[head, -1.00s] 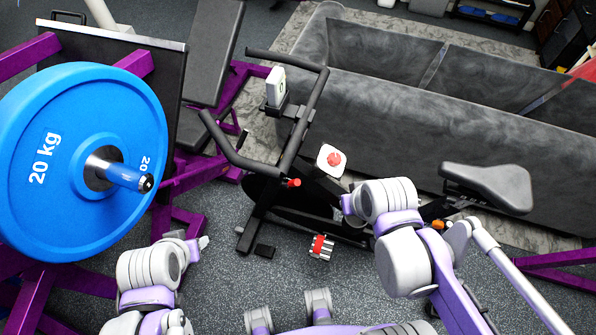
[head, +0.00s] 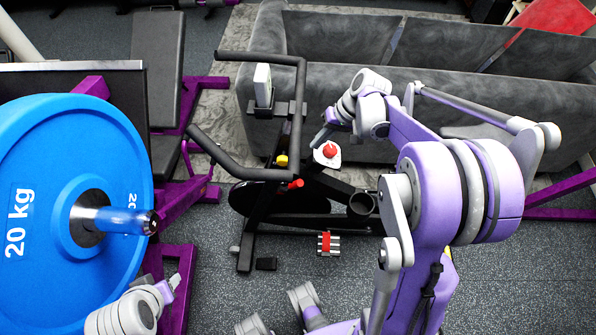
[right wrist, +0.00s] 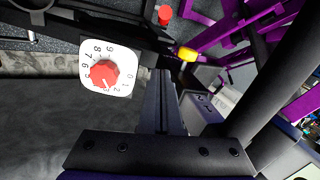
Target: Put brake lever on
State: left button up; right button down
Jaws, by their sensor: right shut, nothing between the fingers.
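The exercise bike (head: 262,215) stands in the middle of the head view. A short red lever (head: 295,184) sticks out from its frame below the handlebars, and it also shows at the top of the right wrist view (right wrist: 165,14). Beside it is a yellow knob (head: 281,160), also in the right wrist view (right wrist: 187,54). A white dial plate with a red numbered knob (head: 328,152) sits just to the right. My right gripper (head: 320,141) is shut and empty, above the bike near the dial. My left gripper (head: 174,283) is low at the left, its jaws unclear.
A blue 20 kg plate (head: 35,130) on a purple rack fills the left. The bike's black handlebars (head: 298,100) rise close to my right gripper. A grey sofa (head: 450,95) stands behind.

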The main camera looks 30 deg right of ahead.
aim_at(294, 186)
jog(key=shift+f, duration=0.1)
jog(key=s+a+f, duration=0.1)
jog(key=a+f, duration=0.5)
jog(key=f, duration=0.3)
jog(key=shift+f+b, duration=0.35)
jog(key=shift+f, duration=0.05)
jog(key=shift+s, duration=0.2)
